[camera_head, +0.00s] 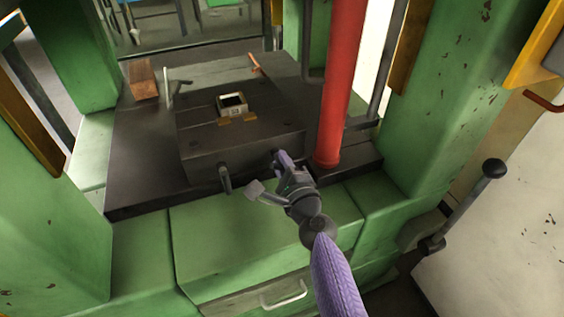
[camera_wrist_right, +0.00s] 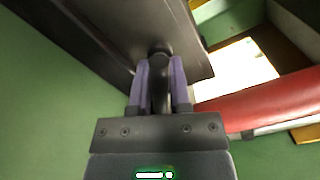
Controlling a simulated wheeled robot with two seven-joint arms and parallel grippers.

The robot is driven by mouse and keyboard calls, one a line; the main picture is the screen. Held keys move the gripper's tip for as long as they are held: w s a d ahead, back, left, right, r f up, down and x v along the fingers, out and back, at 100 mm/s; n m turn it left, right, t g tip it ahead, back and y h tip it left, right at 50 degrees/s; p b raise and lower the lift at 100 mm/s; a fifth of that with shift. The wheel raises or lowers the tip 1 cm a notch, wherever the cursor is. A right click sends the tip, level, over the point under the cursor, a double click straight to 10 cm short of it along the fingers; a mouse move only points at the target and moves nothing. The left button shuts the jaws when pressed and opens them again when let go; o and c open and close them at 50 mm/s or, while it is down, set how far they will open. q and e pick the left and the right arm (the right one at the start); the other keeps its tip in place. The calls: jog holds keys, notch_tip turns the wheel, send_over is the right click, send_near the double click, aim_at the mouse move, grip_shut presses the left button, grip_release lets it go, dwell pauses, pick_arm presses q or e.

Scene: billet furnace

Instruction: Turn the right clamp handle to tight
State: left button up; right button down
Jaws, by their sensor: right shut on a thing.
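The right clamp handle is a dark lever on the front face of a dark metal block (camera_head: 190,140). In the right wrist view the handle (camera_wrist_right: 160,75) sits between the two purple fingers of my right gripper (camera_wrist_right: 160,88), which is shut on it. In the head view my right gripper (camera_head: 284,162) reaches the block's front right and hides most of the handle. The other clamp handle (camera_head: 225,178) hangs down from the front face, to the left. My left gripper is out of view.
A red column (camera_head: 340,85) stands just right of my right gripper. Green frame posts (camera_head: 437,100) flank the dark bed plate (camera_head: 130,175). A small pale square part (camera_head: 232,105) sits on the block, and a brown billet (camera_head: 143,78) lies at the back left.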

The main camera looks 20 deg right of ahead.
jog(key=shift+f+m, duration=0.15)
jog(key=shift+m, duration=2.75)
jog(key=shift+m+p, duration=0.3)
jog(key=shift+m, duration=0.2)
jog(key=shift+f+m, duration=0.1)
jog(key=shift+m, duration=0.9)
jog(key=shift+s, duration=0.1)
jog(key=shift+m, duration=0.4)
dwell(0.3)
